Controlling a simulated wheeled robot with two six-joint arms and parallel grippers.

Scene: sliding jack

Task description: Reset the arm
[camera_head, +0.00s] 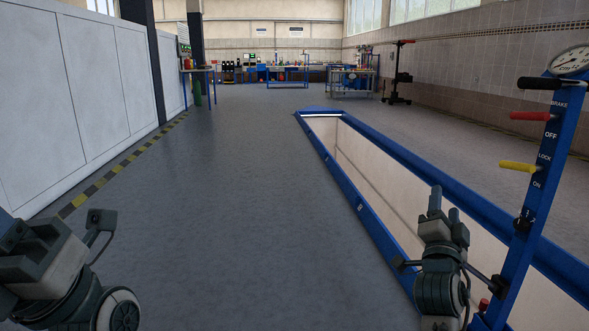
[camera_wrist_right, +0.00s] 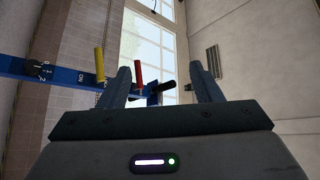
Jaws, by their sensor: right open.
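My right gripper (camera_head: 445,204) is open and empty in the head view, at lower right, pointing up beside the blue jack post (camera_head: 525,220). In the right wrist view its two fingers (camera_wrist_right: 170,85) stand apart, with nothing between them in contact. The post carries a black lever, a red lever (camera_head: 531,116) and a yellow lever (camera_head: 518,166), with BRAKE, OFF, LOCK and ON labels and a gauge on top. The levers also show in the right wrist view, the yellow one (camera_wrist_right: 100,66) left of the fingers. My left arm is at lower left; its fingertips cannot be made out clearly.
A blue-edged pit (camera_head: 390,190) runs from the middle distance to lower right. Grey floor (camera_head: 210,210) is free to its left. White panels (camera_head: 80,90) line the left side. Benches (camera_head: 290,72) and a black stand (camera_head: 400,75) are far back.

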